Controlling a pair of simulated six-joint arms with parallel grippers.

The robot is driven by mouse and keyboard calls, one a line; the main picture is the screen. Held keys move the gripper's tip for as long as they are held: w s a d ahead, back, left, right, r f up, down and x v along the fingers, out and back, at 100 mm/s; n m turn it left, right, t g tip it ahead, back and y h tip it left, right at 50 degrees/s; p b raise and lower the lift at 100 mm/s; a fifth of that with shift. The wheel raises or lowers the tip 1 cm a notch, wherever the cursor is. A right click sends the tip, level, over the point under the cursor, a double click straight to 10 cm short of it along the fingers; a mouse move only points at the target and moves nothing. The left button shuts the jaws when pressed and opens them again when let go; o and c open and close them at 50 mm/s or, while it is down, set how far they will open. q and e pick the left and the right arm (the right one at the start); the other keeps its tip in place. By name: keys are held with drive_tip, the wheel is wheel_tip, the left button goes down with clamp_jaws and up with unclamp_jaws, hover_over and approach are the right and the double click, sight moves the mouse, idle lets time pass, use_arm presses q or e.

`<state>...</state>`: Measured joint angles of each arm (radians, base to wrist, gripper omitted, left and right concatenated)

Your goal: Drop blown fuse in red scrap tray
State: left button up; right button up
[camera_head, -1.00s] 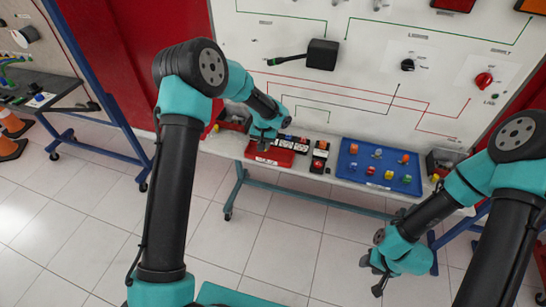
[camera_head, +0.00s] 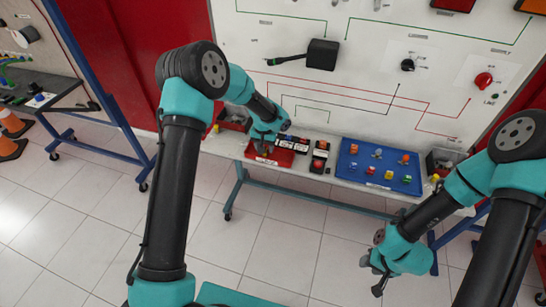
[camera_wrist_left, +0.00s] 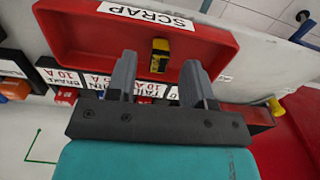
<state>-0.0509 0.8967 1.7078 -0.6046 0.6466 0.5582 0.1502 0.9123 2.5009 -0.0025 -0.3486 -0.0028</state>
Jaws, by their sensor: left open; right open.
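The red scrap tray (camera_wrist_left: 85,40), with a white SCRAP label, fills the upper part of the left wrist view. In the head view the tray (camera_head: 284,158) stands at the left end of the bench. A yellow fuse with a dark part (camera_wrist_left: 160,56) lies inside the tray. My left gripper (camera_wrist_left: 158,70) is open, its two fingers apart at the tray, with the fuse seen between and beyond them, not gripped. In the head view this gripper (camera_head: 262,150) is small and partly hidden by its arm. My right gripper (camera_head: 376,275) is open and empty in front of the bench.
Labelled fuse holders (camera_wrist_left: 60,77) line up beside the tray. A blue tray (camera_head: 350,170) with several coloured fuses stands to the right on the bench. A dark bin (camera_head: 445,158) is at the right end. The white wall panel (camera_head: 270,95) rises behind.

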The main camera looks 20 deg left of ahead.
use_arm(q)
drive_tip(key=shift+r, duration=0.1)
wheel_tip(320, 180, up, 17)
drive_tip(key=shift+r, duration=0.15)
idle(0.4)
idle(0.7)
drive_tip(key=s+d+f+h, duration=0.1)
drive_tip(key=s+f+h, duration=0.1)
drive_tip(key=s+f, duration=0.6)
drive_tip(key=s+d+f+h, duration=0.1)
drive_tip(key=s+f, duration=0.3)
drive_tip(key=f, duration=0.8)
drive_tip(key=s+a+f+n, duration=0.1)
drive_tip(key=s+f, duration=0.3)
drive_tip(key=s, duration=0.6)
drive_tip(key=s+f, duration=0.4)
drive_tip(key=s, duration=0.6)
drive_tip(key=shift+a+f+n+t+h, duration=0.35)
drive_tip(key=shift+f+n+t+h, duration=0.05)
